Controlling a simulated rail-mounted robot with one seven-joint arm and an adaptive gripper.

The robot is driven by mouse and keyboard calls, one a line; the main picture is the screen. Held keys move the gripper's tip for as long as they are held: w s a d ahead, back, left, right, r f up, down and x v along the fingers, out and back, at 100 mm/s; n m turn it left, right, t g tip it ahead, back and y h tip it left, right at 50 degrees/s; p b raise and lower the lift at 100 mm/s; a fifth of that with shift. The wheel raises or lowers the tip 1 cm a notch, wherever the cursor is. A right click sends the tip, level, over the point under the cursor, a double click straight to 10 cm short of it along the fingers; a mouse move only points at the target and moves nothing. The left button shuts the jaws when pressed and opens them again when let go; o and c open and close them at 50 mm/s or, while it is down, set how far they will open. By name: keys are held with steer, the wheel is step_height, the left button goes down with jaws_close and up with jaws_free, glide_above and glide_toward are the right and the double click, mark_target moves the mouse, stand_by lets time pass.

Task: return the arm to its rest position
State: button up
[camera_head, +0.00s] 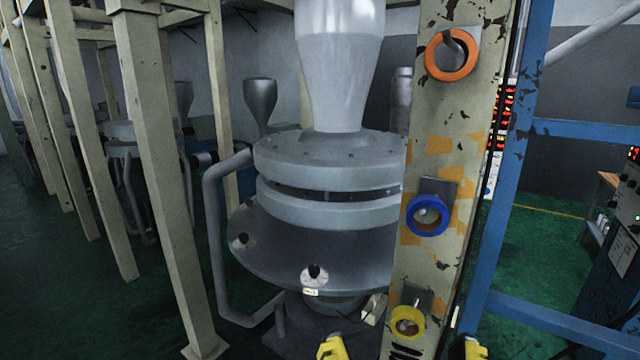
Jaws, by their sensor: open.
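My gripper (403,348) shows only at the bottom edge, as two yellow fingertips set wide apart. It is open, and I see nothing held between them. The rest of my gripper and arm is below the frame. The fingertips appear in front of the lower part of a cream post (435,275) with chipped paint. A yellow ring (407,321) on the post sits just above the gap between the fingertips in the picture. I cannot tell how far the fingertips are from the post.
A blue ring (427,215) and an orange ring (451,55) sit on brackets higher up the post. A grey flanged machine (325,180) stands left of it, with a bent pipe handle (213,230). A blue frame (505,200) stands at right. Green floor (80,310) shows at lower left.

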step_height(320, 180, up, 32)
steer(key=n+p, duration=0.1)
steer(key=p, duration=3)
steer(key=shift+f+p, duration=0.2)
steer(key=shift+p, duration=0.15)
